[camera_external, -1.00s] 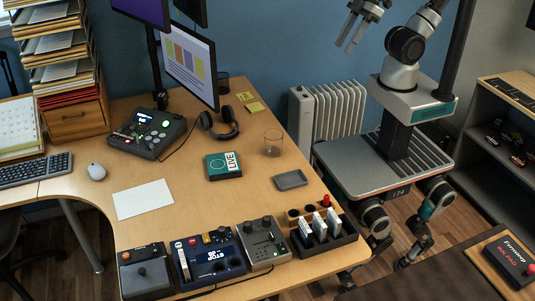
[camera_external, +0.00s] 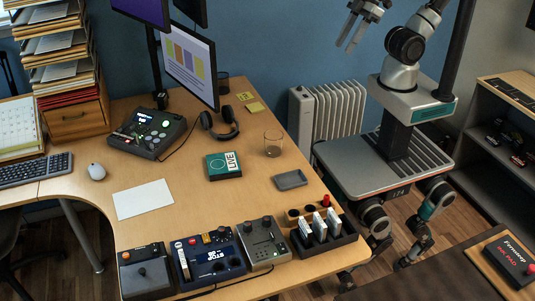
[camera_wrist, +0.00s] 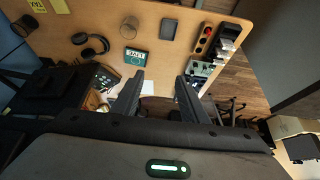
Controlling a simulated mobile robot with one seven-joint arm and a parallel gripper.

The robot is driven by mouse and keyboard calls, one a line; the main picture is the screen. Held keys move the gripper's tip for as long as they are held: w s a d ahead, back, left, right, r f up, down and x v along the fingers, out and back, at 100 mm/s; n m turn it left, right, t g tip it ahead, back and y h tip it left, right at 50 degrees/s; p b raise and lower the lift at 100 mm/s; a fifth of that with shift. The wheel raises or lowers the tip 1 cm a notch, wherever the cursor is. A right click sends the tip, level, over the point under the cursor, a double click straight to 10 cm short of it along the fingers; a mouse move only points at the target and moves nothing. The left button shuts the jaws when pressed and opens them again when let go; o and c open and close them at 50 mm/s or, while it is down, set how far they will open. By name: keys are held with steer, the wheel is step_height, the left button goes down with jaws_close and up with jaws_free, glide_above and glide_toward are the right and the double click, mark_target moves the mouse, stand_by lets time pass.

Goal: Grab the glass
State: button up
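The glass (camera_external: 273,144) is a clear, short tumbler standing upright on the wooden desk (camera_external: 150,243), between the headphones and the grey tray. In the wrist view the glass (camera_wrist: 129,27) shows near the top, left of the middle. My gripper (camera_external: 351,33) is high above and to the right of the desk, near the top edge of the external view, well apart from the glass. In the wrist view my gripper (camera_wrist: 158,82) has its two fingers spread with nothing between them.
Headphones (camera_external: 219,123), a LIVE box (camera_external: 223,165) and a small grey tray (camera_external: 290,180) lie around the glass. A monitor (camera_external: 190,62) stands behind left. A black rack (camera_external: 322,235) and control boxes line the front edge. A white radiator (camera_external: 328,115) stands beyond the desk's right edge.

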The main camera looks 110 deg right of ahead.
steer(key=shift+o, duration=0.3)
steer(key=o, duration=1)
steer(key=shift+o, duration=0.2)
steer(key=m+g+h+b, duration=0.1)
steer(key=m+g+b, duration=0.5)
steer(key=m+b, duration=1.6)
glide_above(274, 144)
steer(key=d+p, duration=0.3)
steer(key=p, duration=0.1)
step_height(274, 144, down, 28)
steer(key=m, duration=0.3)
steer(key=shift+s+d+f+b, duration=0.15)
steer(key=shift+f+b, duration=0.7)
steer(key=shift+f, duration=2)
steer(key=shift+s+d+f+b, duration=0.1)
steer(key=shift+s+f+b, duration=0.5)
steer(key=shift+f, duration=2.25)
steer(key=shift+w+d+f+b, duration=0.1)
steer(key=shift+f+b, duration=1)
steer(key=shift+f, duration=1.75)
